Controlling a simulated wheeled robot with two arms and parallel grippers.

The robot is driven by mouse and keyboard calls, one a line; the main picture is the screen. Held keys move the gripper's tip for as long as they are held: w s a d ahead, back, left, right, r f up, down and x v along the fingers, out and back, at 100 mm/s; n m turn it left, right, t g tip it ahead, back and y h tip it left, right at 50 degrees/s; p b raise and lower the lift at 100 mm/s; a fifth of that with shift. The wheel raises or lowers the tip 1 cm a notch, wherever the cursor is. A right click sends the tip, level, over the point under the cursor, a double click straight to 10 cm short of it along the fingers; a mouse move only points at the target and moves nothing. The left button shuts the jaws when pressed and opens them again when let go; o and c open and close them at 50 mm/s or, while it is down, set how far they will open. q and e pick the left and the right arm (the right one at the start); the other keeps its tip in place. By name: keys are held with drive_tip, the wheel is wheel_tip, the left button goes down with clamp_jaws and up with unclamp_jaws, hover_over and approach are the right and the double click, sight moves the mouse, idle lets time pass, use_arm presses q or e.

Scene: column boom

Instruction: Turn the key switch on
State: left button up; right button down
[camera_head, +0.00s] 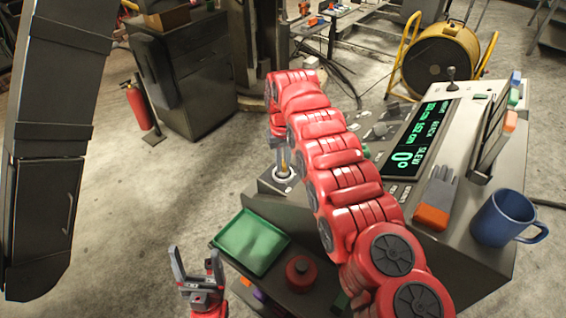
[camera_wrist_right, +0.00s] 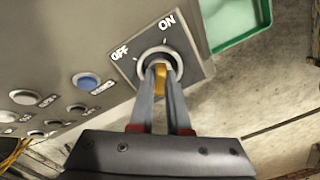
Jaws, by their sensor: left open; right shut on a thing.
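The key switch (camera_wrist_right: 157,62) is a round metal collar on a dark square plate. White OFF and ON labels stand at the plate's left and top in the right wrist view. My right gripper (camera_wrist_right: 160,80) is shut on the brass key (camera_wrist_right: 161,76) at the collar. The fingers hide part of the key, so I cannot tell exactly where it points. In the head view the switch (camera_head: 284,173) sits at the console's left end, under my red right arm. My left gripper (camera_head: 198,268) is open and empty at the bottom, apart from the console.
A blue push button (camera_wrist_right: 87,81) and several smaller knobs are beside the switch. A green tray (camera_head: 250,243) and a red round container (camera_head: 301,272) are at the console's near side. A blue mug (camera_head: 505,218) and a glove (camera_head: 437,195) rest on the console (camera_head: 455,140).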

sight(283, 163)
drive_tip(key=shift+s+f, duration=0.1)
drive_tip(key=c, duration=0.9)
unclamp_jaws()
drive_tip(key=shift+o, duration=0.2)
drive_tip(key=shift+r, duration=0.35)
wheel_tip(283, 163, up, 4)
drive_tip(key=shift+f+p, duration=0.1)
drive_tip(key=shift+p, duration=1.15)
wheel_tip(283, 163, up, 13)
drive_tip(key=p, duration=1.3)
drive_tip(key=shift+p, duration=0.3)
